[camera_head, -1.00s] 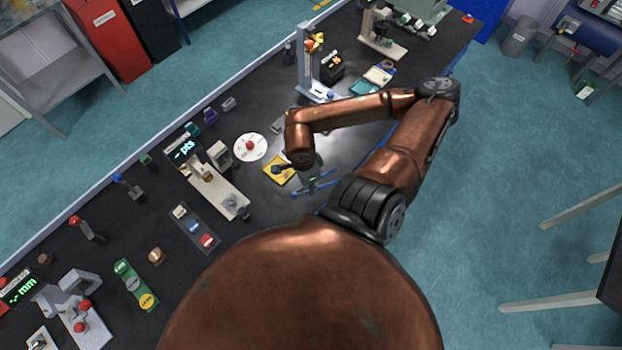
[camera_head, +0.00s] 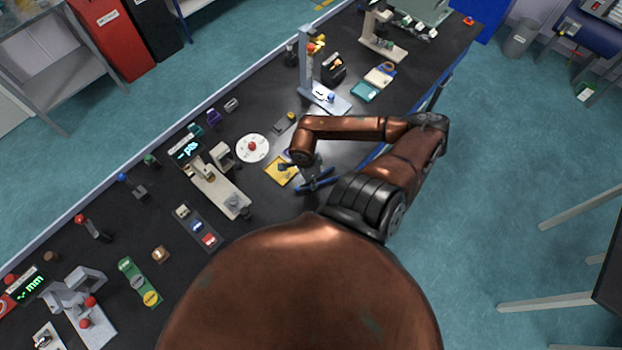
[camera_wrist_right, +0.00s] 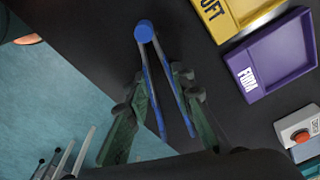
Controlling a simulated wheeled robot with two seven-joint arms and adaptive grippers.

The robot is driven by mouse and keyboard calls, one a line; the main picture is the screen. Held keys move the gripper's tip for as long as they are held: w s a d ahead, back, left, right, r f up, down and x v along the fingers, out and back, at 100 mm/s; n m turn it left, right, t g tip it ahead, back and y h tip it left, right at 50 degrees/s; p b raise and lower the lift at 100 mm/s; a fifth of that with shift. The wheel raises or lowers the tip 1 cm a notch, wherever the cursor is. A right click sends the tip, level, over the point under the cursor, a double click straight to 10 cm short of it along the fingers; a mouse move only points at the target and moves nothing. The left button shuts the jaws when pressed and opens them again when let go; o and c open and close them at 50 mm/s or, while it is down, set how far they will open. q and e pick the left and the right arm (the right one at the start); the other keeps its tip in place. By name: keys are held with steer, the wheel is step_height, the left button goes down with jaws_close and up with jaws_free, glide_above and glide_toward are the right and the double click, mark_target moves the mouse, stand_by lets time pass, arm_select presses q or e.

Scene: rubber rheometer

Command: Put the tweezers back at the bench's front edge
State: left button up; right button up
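The blue tweezers (camera_wrist_right: 166,80) lie between the fingers of my right gripper (camera_wrist_right: 160,72) in the right wrist view. Their round blue end points away from the palm, and their two legs spread back toward it. The fingertips press against the outer sides of the legs. In the head view the tweezers (camera_head: 317,184) show as blue strips by my right gripper (camera_head: 310,172), close to the front edge of the bench (camera_head: 262,205). Whether they touch the bench top is hard to tell. My left gripper is out of view.
A yellow tray (camera_wrist_right: 237,12) and a purple tray (camera_wrist_right: 275,58) sit beside the gripper, with a red-buttoned device (camera_wrist_right: 300,133) nearby. Dark bench surface around the tweezers is bare.

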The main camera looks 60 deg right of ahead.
steer(key=shift+f, duration=0.1)
steer(key=shift+o, duration=0.5)
steer(key=o, duration=0.4)
steer(key=shift+r, duration=0.2)
steer(key=shift+w+r, duration=0.1)
steer(key=shift+r, duration=0.25)
steer(key=r, duration=0.3)
steer(key=r+b, duration=0.1)
steer(key=r, duration=0.3)
steer(key=a+r, duration=0.1)
steer(key=r, duration=0.3)
steer(key=shift+w, duration=0.3)
